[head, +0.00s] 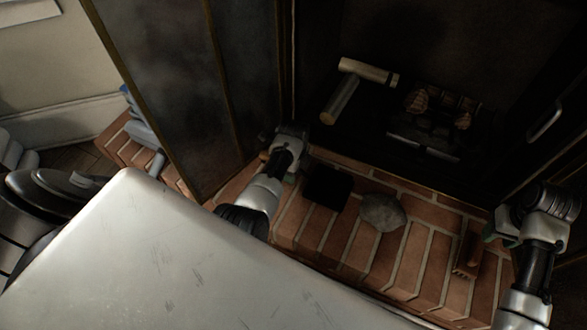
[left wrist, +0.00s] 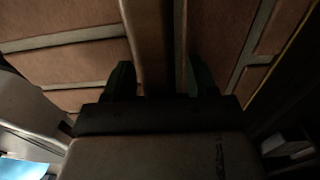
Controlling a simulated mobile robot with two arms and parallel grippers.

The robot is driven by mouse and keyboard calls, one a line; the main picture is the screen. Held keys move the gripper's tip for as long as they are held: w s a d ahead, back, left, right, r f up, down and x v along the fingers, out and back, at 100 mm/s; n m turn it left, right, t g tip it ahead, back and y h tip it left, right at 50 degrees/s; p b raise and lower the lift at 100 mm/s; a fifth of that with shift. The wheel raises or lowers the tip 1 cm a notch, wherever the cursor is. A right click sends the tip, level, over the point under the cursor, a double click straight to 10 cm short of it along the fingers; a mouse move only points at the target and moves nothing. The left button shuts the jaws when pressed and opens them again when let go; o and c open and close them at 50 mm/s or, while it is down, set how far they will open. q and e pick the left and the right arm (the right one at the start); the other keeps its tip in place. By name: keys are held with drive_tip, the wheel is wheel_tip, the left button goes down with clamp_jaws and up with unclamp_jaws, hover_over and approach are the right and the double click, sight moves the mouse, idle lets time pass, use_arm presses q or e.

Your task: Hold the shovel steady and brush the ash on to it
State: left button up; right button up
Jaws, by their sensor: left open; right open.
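The shovel's black pan (head: 328,187) lies on the brick hearth. A grey, rounded heap of ash (head: 382,211) sits just right of it, apart from the pan. My left gripper (head: 283,153) is low over the hearth, left of the pan. In the left wrist view its dark green fingers (left wrist: 161,82) are open on either side of a brown bar (left wrist: 153,40), perhaps the shovel's handle. A brown brush (head: 468,250) is at the right of the hearth. My right gripper (head: 490,232) is open beside the brush; its fingertips are partly hidden.
Behind the hearth, the dark firebox holds logs (head: 367,70) and a grate (head: 425,143). A glass door panel (head: 190,85) stands open at left, and a door handle (head: 544,121) shows at right. Bare brick lies between the ash and the brush.

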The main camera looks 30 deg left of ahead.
sight(479, 249)
use_arm(q)
drive_tip(key=shift+f, duration=0.15)
drive_tip(key=shift+c, duration=0.4)
clamp_jaws()
idle(0.5)
use_arm(e)
drive_tip(key=shift+o, duration=0.7)
drive_tip(key=shift+s+a+r+m, duration=0.1)
drive_tip(key=shift+s+r+m, duration=0.05)
drive_tip(key=shift+r+m, duration=0.4)
drive_tip(key=shift+s+r+m, duration=0.15)
drive_tip(key=shift+r+m, duration=0.25)
drive_tip(key=shift+m, duration=0.25)
wheel_tip(479, 249, down, 6)
drive_tip(key=shift+f, duration=0.2)
drive_tip(key=shift+w+f, duration=0.15)
drive_tip(key=shift+f, duration=1.15)
drive_tip(key=shift+w+f, duration=0.15)
drive_tip(key=shift+f, duration=1.15)
